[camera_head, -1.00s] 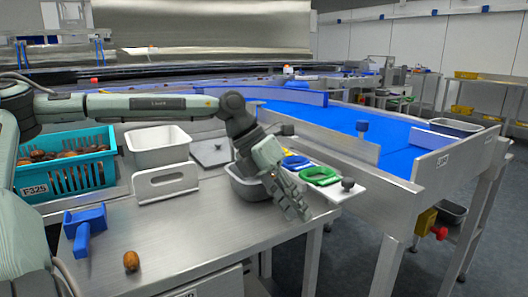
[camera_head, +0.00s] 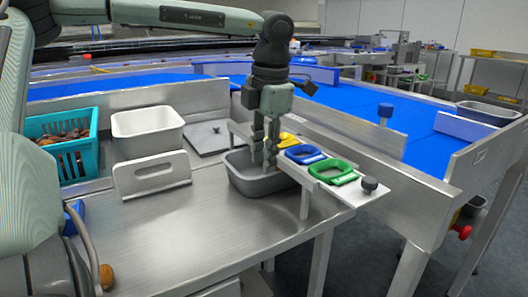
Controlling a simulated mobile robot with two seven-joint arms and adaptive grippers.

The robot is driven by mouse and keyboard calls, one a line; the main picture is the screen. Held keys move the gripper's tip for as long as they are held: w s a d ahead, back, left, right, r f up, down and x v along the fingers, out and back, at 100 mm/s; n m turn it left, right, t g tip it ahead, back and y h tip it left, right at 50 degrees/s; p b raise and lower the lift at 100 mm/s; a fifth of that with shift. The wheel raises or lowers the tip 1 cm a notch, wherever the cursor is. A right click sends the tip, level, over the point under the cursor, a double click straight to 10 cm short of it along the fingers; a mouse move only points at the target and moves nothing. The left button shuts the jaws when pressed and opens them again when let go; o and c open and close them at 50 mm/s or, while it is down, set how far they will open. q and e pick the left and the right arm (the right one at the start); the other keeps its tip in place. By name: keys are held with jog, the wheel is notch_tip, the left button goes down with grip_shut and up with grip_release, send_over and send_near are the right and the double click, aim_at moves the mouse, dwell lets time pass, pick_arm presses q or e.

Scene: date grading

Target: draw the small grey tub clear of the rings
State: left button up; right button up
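The small grey tub (camera_head: 262,184) stands on the steel table at its right part, beside the low white shelf with the rings. A yellow ring (camera_head: 289,138), a blue ring (camera_head: 304,155) and a green ring (camera_head: 334,173) lie in a row on that shelf. My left gripper (camera_head: 265,163) points straight down, its fingertips inside the outline of the tub. A narrow gap shows between its fingers, with nothing visibly held. Whether a finger touches the tub's wall is hard to tell. My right gripper is out of view.
A white bin (camera_head: 148,133) and a white plate with a handle slot (camera_head: 152,178) stand left of the tub. A teal crate (camera_head: 75,160) of dates is further left. The table's front is clear.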

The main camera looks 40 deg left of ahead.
aim_at(262, 189)
pick_arm(q)
jog(key=f, duration=0.5)
jog(key=a+f, duration=0.1)
jog(key=f, duration=0.1)
jog(key=shift+w+f, duration=0.15)
jog(key=shift+c, duration=0.3)
grip_shut()
